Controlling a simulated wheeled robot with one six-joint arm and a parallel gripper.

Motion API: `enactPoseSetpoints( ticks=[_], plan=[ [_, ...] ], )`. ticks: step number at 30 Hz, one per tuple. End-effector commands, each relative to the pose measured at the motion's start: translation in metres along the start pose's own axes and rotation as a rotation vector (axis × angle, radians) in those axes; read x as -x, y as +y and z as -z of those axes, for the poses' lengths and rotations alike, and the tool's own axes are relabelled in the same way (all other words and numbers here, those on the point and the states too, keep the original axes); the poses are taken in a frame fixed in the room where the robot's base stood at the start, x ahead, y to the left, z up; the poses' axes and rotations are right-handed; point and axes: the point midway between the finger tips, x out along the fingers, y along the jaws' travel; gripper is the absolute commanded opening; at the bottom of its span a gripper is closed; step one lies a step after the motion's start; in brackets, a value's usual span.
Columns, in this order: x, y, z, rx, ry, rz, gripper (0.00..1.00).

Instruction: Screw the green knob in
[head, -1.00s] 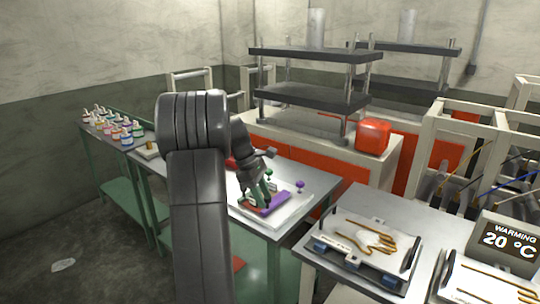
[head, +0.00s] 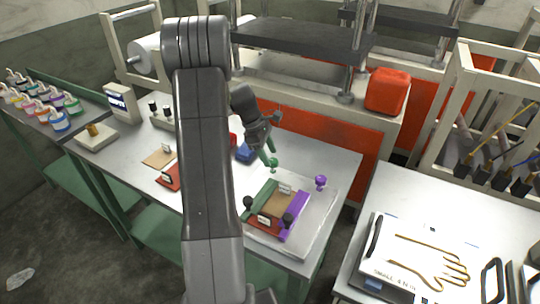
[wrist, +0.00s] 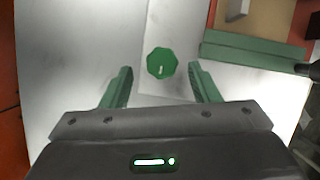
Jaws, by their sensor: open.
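The green knob (wrist: 161,62) stands on the pale tray, apart from the fixture. In the wrist view it lies between the two green fingers of my open gripper (wrist: 160,78), with clear gaps on both sides. In the head view my gripper (head: 268,148) points down at the green knob (head: 272,163), its fingertips just above or around it; I cannot tell which. The fixture has a green bar (head: 262,192), a purple bar (head: 297,208) and a red bar around a brown panel. The green bar (wrist: 255,52) also shows in the wrist view.
A purple knob (head: 320,182) stands right of the fixture on the pale tray (head: 322,222). A red container (head: 387,92) sits behind.

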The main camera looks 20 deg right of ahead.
Motion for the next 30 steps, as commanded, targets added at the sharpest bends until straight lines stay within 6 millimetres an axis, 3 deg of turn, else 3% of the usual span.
enactPoseSetpoints(
  ticks=[6, 14, 15, 22, 30],
  plan=[
    [-0.017, 0.000, 0.000, 0.001, 0.000, 0.001, 0.55],
    [-0.019, 0.000, 0.000, 0.001, 0.000, 0.000, 0.55],
    [-0.019, 0.000, 0.000, 0.001, 0.000, 0.000, 0.54],
    [-0.018, 0.000, 0.000, 0.001, 0.000, 0.000, 0.11],
    [-0.018, 0.000, 0.000, -0.021, 0.000, 0.009, 0.10]
  ],
)
